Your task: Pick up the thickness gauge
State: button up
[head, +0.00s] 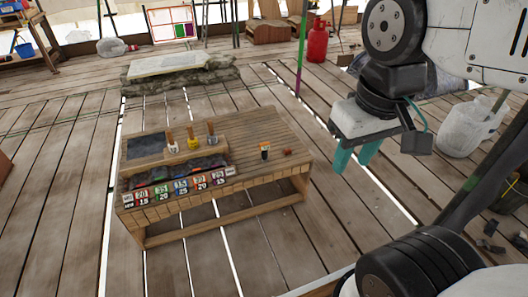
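A wooden bench (250,122) stands in the middle of the head view. A small upright black item with a pale and orange band (265,151) is on its right part. A small reddish-brown piece (287,153) lies just right of it. I cannot tell for sure which thing is the thickness gauge; these items are too small to identify. My gripper (354,164) hangs in the air to the right of the bench, apart from everything on it. Its two teal fingers point down and are spread, with nothing visible between them.
Several wooden-handled tools (193,139) stand on the bench's left half, behind a row of numbered coloured cards (180,186) and dark lumps. A stone slab (168,65) lies behind. A red gas bottle (318,42) and white jugs (466,128) stand on the plank floor. The bench's right end is mostly clear.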

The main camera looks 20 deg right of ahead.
aim_at(264, 147)
jog(key=z, duration=0.55)
jog(key=i, duration=1.75)
jog(key=u, duration=0.55)
